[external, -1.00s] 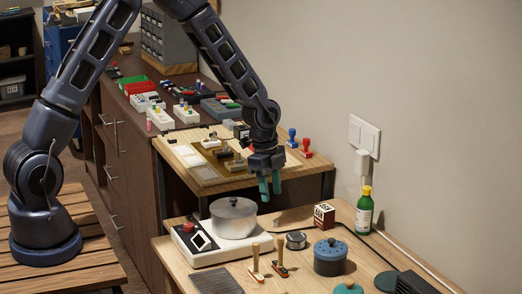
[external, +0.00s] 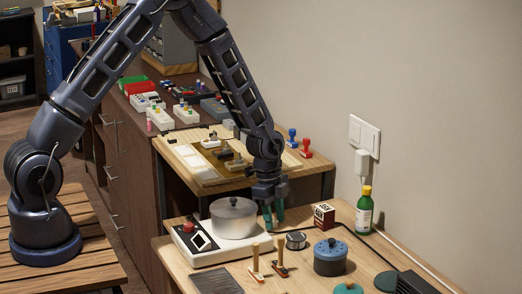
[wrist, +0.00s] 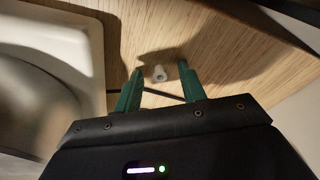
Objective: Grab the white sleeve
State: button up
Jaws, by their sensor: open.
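My gripper (wrist: 160,70) is open and empty. In the external view my gripper (external: 273,224) points down just right of the pot, close above the table. I cannot make out the sleeve in the external view. How high the fingertips are above the table is hard to tell.
A grey lidded pot (external: 233,218) stands on a white hot plate (external: 200,252) left of my gripper. A small dark box (external: 324,216), a round tin (external: 296,240), a blue canister (external: 330,257), stamps with wooden handles (external: 255,260) and a green bottle (external: 364,211) stand nearby.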

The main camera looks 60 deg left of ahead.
grip_shut()
dwell(0.3)
